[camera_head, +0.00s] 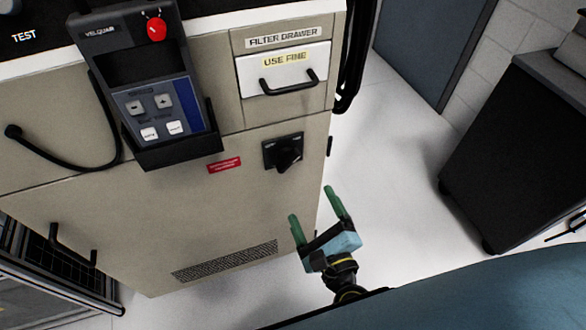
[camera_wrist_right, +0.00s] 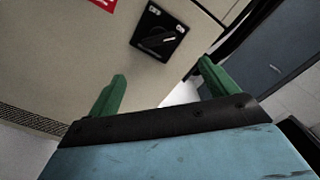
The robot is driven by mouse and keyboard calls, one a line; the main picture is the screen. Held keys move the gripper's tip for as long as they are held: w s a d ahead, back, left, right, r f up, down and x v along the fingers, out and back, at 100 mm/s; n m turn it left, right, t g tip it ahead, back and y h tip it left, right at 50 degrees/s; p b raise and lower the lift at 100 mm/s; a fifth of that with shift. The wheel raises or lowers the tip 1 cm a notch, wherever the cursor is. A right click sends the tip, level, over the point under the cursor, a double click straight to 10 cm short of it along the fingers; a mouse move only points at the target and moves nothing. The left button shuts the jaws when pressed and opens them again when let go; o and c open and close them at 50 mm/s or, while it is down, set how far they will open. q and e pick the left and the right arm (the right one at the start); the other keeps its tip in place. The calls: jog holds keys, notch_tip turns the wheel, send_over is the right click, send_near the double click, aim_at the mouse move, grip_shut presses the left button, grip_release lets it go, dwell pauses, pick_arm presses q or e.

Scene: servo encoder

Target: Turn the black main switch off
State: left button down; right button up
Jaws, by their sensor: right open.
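The black main switch (camera_head: 284,153) is a rotary knob on a square black plate on the front of the beige cabinet (camera_head: 240,200), right of a small red label. It also shows in the right wrist view (camera_wrist_right: 159,34), with a pale mark on the knob and small white labels in the plate's upper corners. My right gripper (camera_head: 312,204) has two green fingers spread apart with nothing between them. It is below and to the right of the switch, apart from it. In the right wrist view the switch shows beyond and between the fingers (camera_wrist_right: 160,82). My left gripper is not in view.
A handheld panel in a black holder (camera_head: 160,110) sticks out at the upper left. A filter drawer (camera_head: 284,70) with a black handle is above the switch. A dark cabinet (camera_head: 510,150) stands at the right, with clear white floor (camera_head: 385,150) between.

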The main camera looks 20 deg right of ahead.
aim_at(287, 159)
jog(key=w, duration=1.2)
jog(key=shift+w+a, duration=0.2)
jog(key=shift+a, duration=0.05)
jog(key=c, duration=1)
